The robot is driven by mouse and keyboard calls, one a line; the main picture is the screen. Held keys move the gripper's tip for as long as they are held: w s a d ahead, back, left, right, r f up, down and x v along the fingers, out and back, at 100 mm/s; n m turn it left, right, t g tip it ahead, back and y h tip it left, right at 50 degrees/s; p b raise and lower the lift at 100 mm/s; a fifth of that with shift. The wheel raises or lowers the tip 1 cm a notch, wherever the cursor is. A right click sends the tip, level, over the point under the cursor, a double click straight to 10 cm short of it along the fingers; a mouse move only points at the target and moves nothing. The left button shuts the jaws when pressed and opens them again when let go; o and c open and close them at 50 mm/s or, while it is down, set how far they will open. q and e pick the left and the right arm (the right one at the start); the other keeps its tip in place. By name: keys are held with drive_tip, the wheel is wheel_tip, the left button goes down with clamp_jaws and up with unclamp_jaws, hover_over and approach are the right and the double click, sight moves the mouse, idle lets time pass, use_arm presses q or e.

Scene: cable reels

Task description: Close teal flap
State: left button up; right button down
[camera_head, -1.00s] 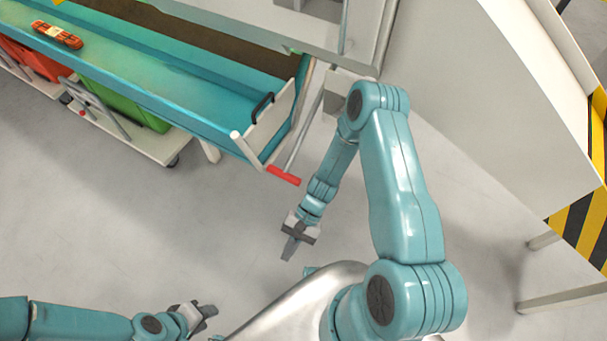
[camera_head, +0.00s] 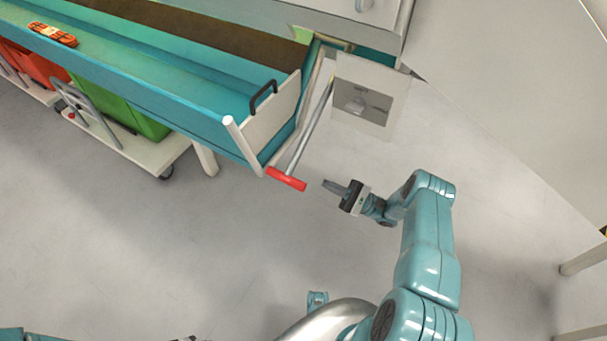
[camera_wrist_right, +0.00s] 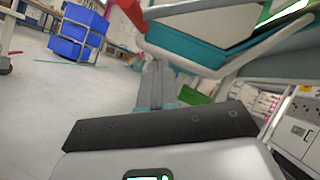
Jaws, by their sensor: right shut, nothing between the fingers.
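A long teal trough (camera_head: 150,88) runs from the upper left to the centre. A pale end panel (camera_head: 277,118) with a black handle (camera_head: 263,92) stands at its near end. Beside it a grey rod ends in a red grip (camera_head: 286,179). I cannot tell which teal part is the flap. My right gripper (camera_head: 326,185) is shut and empty, pointing left at the red grip, a short gap away. In the right wrist view its fingers (camera_wrist_right: 158,72) point toward the teal trough underside (camera_wrist_right: 185,48). Only a sliver of my left gripper (camera_head: 190,339) shows at the bottom edge.
A pale box (camera_head: 370,92) sits right of the trough's end. A cart (camera_head: 150,150) with green and red bins stands beneath the trough. An orange bundle (camera_head: 53,34) lies on the trough. Blue crates (camera_wrist_right: 78,32) show in the wrist view. The floor below the red grip is clear.

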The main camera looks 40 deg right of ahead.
drive_tip(key=w+a+r, duration=0.4)
drive_tip(key=a+r, duration=0.2)
drive_tip(key=shift+w+a+r+p, duration=0.25)
drive_tip(key=shift+r+p, duration=0.05)
drive_tip(key=shift+p, duration=0.15)
drive_tip(key=shift+a+r, duration=0.1)
